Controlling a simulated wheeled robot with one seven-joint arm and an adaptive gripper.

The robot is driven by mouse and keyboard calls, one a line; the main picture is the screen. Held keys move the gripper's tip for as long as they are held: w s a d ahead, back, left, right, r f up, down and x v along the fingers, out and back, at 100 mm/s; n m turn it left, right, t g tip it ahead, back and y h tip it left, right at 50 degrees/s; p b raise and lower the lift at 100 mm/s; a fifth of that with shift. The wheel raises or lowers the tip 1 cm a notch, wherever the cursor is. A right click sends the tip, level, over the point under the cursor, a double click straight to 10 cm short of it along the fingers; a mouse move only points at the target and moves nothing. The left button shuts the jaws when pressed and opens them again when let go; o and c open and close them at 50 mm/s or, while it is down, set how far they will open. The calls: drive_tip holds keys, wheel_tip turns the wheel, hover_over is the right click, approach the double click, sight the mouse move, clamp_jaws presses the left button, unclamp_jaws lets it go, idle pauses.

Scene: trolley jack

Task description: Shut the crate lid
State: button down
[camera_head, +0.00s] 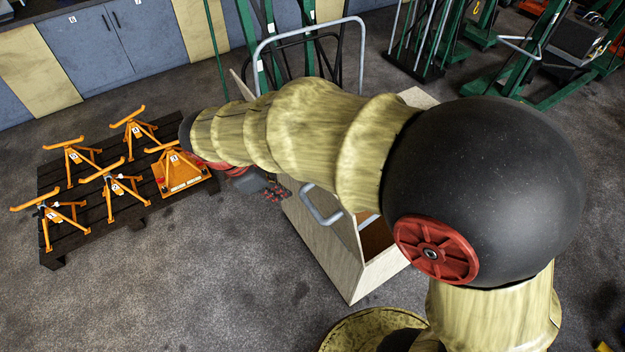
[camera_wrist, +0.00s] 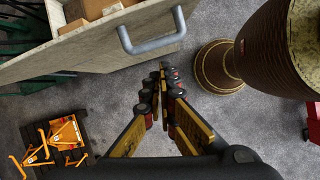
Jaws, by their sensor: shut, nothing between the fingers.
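The plywood crate (camera_head: 345,268) stands on the floor in the middle of the head view, largely covered by my arm. A grey loop handle (camera_head: 321,206) is on its panel facing left. The wrist view shows the handle (camera_wrist: 150,42) on a pale panel (camera_wrist: 85,55), with brown boxes (camera_wrist: 95,8) behind it. I cannot tell whether this panel is the lid or a wall. My gripper (camera_head: 276,193) is shut and empty, just left of the crate. In the wrist view my gripper (camera_wrist: 163,78) points toward the floor beside the handle, apart from it.
A dark pallet (camera_head: 130,205) with several orange stands is on the left. A grey tubular frame (camera_head: 310,28) rises behind the crate, near green equipment. Blue cabinets (camera_head: 140,40) line the back. Floor at the front left is clear.

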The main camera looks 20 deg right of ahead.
drive_tip(key=r+n, duration=0.1)
drive_tip(key=n+p, duration=0.1)
drive_tip(key=n, duration=0.1)
hover_over(311, 206)
drive_tip(key=shift+h, duration=0.3)
wheel_tip(311, 206, down, 7)
drive_tip(key=shift+f, duration=0.15)
drive_tip(key=shift+w+d, duration=0.1)
drive_tip(key=shift+d, duration=0.25)
